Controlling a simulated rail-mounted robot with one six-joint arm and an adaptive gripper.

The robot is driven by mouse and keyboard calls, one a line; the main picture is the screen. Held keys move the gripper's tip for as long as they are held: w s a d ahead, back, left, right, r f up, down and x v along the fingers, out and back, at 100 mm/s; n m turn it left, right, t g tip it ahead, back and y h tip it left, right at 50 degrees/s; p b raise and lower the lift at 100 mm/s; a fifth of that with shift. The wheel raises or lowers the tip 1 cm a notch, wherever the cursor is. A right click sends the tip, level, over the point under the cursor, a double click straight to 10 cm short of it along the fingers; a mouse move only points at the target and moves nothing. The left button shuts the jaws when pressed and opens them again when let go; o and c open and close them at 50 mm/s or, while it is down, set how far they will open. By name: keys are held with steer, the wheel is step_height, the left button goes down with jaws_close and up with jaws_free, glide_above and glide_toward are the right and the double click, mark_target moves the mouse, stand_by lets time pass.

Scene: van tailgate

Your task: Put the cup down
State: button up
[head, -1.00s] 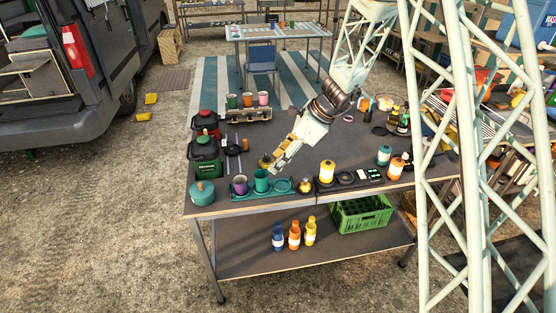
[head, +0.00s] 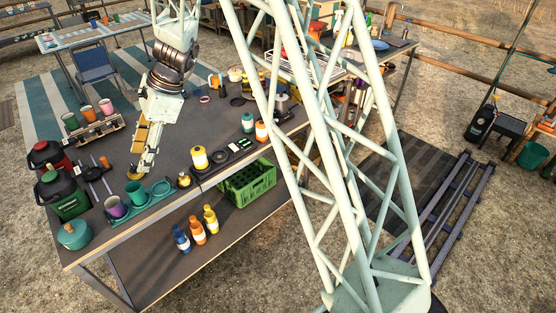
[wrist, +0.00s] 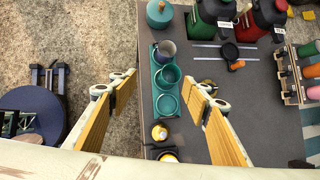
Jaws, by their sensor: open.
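My gripper (head: 144,168) is open, its two yellow-padded fingers pointing down over the workbench. In the wrist view the open gripper (wrist: 160,82) has a finger on either side of the teal tray (wrist: 157,91), with nothing held between them. A teal cup (head: 135,192) stands upright in the tray (head: 150,205), below and in front of the gripper in the head view. A purple cup (head: 115,208) stands left of it in the same tray. The tray's right-hand round place (head: 161,188) looks empty. The wrist view shows the purple cup (wrist: 166,50) and teal cup (wrist: 170,76) from above.
A teal pot (head: 73,234) and green (head: 64,196) and red (head: 45,155) jugs stand at the bench's left end. A yellow-and-white canister (head: 200,158) stands to the right. A rack holds several cups (head: 88,114) at the back.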

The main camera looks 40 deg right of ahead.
steer(key=s+d+r+n+h, duration=0.1)
steer(key=s+d+r+n, duration=0.3)
steer(key=s+r, duration=0.65)
steer(key=s+d+r+n+h, duration=0.1)
steer(key=s+d+r+n, duration=0.1)
steer(key=s+r+n, duration=0.65)
steer(key=s+d+r+n+h, duration=0.1)
steer(key=s+d+n, duration=0.1)
steer(key=s, duration=0.7)
steer(key=s+d+r+n+t+h, duration=0.1)
steer(key=s+d, duration=0.4)
steer(key=s, duration=0.5)
steer(key=s+d+r+n+t+h, duration=0.1)
steer(key=s+d+r+n+h, duration=0.1)
steer(key=s, duration=0.7)
steer(key=shift+s+d+r+n, duration=0.4)
steer(key=shift+d+r+n, duration=0.05)
steer(key=shift+d+r, duration=0.2)
